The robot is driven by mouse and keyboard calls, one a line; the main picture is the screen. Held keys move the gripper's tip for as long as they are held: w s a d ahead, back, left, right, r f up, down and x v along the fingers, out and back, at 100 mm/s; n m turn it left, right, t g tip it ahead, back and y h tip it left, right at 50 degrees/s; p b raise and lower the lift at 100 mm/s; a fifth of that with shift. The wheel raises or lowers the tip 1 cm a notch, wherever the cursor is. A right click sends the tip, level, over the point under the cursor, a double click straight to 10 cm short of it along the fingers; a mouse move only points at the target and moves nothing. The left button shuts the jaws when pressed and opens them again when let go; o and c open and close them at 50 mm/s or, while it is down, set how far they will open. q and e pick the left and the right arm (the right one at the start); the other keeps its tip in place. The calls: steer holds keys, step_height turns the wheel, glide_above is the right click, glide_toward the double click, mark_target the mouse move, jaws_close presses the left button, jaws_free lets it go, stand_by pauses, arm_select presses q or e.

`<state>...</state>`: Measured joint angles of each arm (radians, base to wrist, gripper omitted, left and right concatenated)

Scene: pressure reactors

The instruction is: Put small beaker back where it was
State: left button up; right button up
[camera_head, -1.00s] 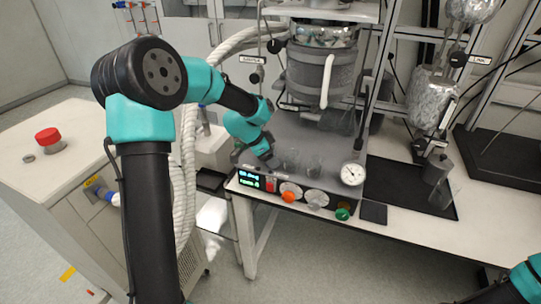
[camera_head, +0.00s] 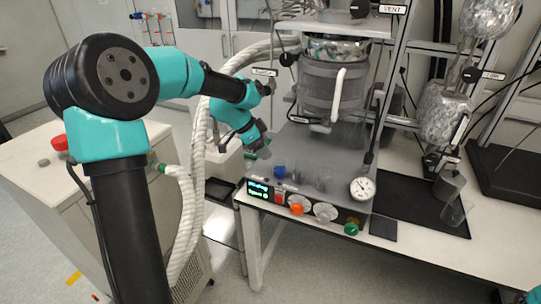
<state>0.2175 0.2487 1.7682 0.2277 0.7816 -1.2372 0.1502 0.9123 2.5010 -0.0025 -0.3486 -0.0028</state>
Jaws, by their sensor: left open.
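Two small clear glass beakers stand side by side on the grey reactor base, behind the front control panel. The left beaker (camera_head: 299,173) is faint and see-through, and the right beaker (camera_head: 325,179) is close to it. My left gripper (camera_head: 259,151) is open and empty, above and left of the beakers, near the left edge of the base. It is apart from both beakers. Another glass beaker (camera_head: 456,213) is on the black mat (camera_head: 407,190) at the right.
A blue knob (camera_head: 279,172) is just left of the beakers. The jacketed reactor vessel (camera_head: 333,85) hangs behind them. A pressure gauge (camera_head: 362,188) stands to their right. A grey cylinder (camera_head: 448,184) is on the black mat. The white table front is clear.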

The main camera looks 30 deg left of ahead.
arm_select(q)
steer(key=shift+s+a+r, duration=0.25)
steer(key=shift+r, duration=0.25)
stand_by(2.2)
